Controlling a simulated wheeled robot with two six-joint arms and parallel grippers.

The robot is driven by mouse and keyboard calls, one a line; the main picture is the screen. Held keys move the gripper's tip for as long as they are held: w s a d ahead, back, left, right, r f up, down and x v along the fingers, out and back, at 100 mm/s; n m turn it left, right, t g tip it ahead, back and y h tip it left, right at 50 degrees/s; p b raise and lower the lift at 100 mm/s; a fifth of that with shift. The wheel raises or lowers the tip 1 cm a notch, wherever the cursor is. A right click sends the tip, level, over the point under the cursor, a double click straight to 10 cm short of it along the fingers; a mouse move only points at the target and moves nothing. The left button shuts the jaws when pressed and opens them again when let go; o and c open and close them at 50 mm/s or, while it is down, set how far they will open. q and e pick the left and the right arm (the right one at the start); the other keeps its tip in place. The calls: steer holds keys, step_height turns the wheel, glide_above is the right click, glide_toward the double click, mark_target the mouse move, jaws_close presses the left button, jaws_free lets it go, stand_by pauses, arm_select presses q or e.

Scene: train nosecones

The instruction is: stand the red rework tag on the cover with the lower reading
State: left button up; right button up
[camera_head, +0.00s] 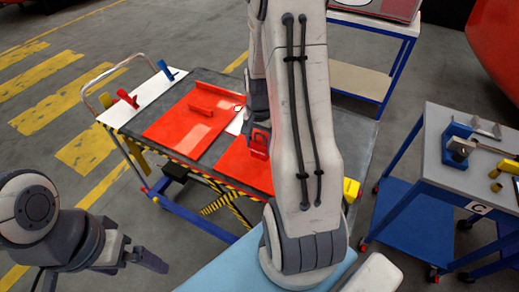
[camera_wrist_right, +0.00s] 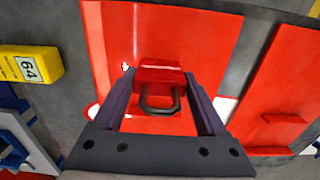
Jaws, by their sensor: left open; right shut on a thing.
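Two red covers lie on the dark cart top: the left cover (camera_head: 180,128) and the right cover (camera_head: 232,168), partly hidden by my right arm. In the right wrist view, the right cover (camera_wrist_right: 108,40) fills the middle. My right gripper (camera_wrist_right: 160,82) is shut on a red block with a dark loop, apparently the red tag (camera_wrist_right: 160,70), over this cover; I cannot tell if it touches. A yellow block reading 64 (camera_wrist_right: 30,65) sits beside the right cover. No other reading is legible. My left gripper (camera_head: 150,258) is open and empty, away from the cart.
A white strip (camera_head: 143,98) on the cart's left end holds blue (camera_head: 165,69), red (camera_head: 127,97) and yellow upright pieces. A blue-framed side table (camera_head: 470,180) with small parts stands at right. The left cover has a raised red bar (camera_head: 215,113).

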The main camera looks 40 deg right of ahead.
mark_target(259, 158)
step_height(259, 158, down, 3)
steer(key=shift+f+p, duration=0.15)
steer(key=shift+p, duration=0.45)
steer(key=shift+f, duration=0.25)
steer(key=shift+f, duration=0.2)
steer(key=o, duration=1.3)
steer(key=shift+r, duration=0.15)
step_height(259, 158, up, 11)
steer(key=b, duration=0.2)
steer(key=shift+b, duration=0.4)
steer(key=shift+r, duration=0.55)
